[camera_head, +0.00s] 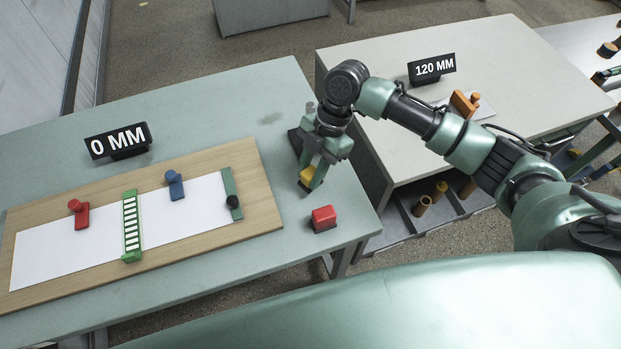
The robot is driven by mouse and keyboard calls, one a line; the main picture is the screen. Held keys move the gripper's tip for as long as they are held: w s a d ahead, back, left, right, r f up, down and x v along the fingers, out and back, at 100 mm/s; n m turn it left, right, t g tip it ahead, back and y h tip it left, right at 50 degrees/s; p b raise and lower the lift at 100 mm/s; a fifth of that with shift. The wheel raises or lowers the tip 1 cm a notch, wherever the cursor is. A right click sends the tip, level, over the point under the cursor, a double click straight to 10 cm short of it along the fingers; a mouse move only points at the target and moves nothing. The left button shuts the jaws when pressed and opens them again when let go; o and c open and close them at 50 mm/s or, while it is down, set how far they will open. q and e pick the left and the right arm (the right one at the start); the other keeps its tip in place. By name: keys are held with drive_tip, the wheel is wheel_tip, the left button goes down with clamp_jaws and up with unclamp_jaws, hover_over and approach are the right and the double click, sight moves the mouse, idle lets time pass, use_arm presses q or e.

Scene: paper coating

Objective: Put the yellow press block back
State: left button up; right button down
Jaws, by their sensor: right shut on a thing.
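The yellow press block (307,174) is between the fingers of my right gripper (312,178), over the right part of the left table, to the right of the wooden board. The gripper is shut on it and hides part of it. I cannot tell whether the block touches the tabletop. A dark piece (295,140) shows just behind the gripper, partly hidden. A red block (323,218) stands on the table in front of the gripper. My left gripper is not in view.
The wooden board (262,205) carries white paper (70,247), a red-handled piece (79,213), a blue-handled piece (174,185), a green striped bar (132,225) and a green bar with a black knob (231,195). Signs read "0 MM" (118,140) and "120 MM" (432,68).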

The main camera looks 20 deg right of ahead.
wheel_tip(320, 180, down, 4)
drive_tip(key=shift+r+p, duration=0.2)
drive_tip(key=shift+p, duration=0.1)
drive_tip(key=shift+f, duration=0.15)
drive_tip(key=shift+f, duration=0.1)
drive_tip(key=c, duration=1.1)
unclamp_jaws()
drive_tip(key=b+v, duration=0.2)
drive_tip(key=v, duration=1)
drive_tip(key=shift+a, duration=0.1)
